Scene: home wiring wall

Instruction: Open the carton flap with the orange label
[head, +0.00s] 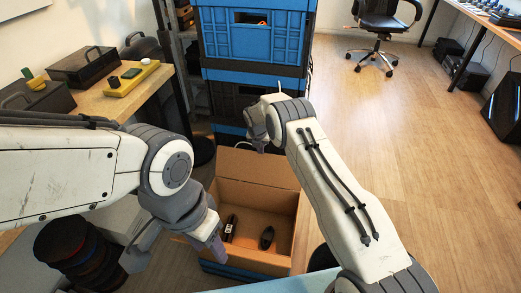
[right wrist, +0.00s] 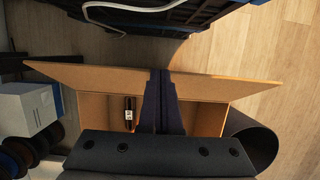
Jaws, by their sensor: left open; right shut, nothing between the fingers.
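No orange label can be made out. My left gripper (head: 182,250) is open at the carton's near left side, with one finger by its left edge; contact cannot be judged. My right gripper (head: 261,142) is over the carton's back side in the head view. Its fingers (right wrist: 164,100) are shut and empty in the right wrist view, overlapping the flap and opening.
Two dark items (head: 266,238) lie inside the carton; one bears a white label (right wrist: 129,113). Blue crates (head: 255,40) are stacked behind it. A wooden bench (head: 120,98) with black boxes stands left, and dark spools (head: 72,245) lower left.

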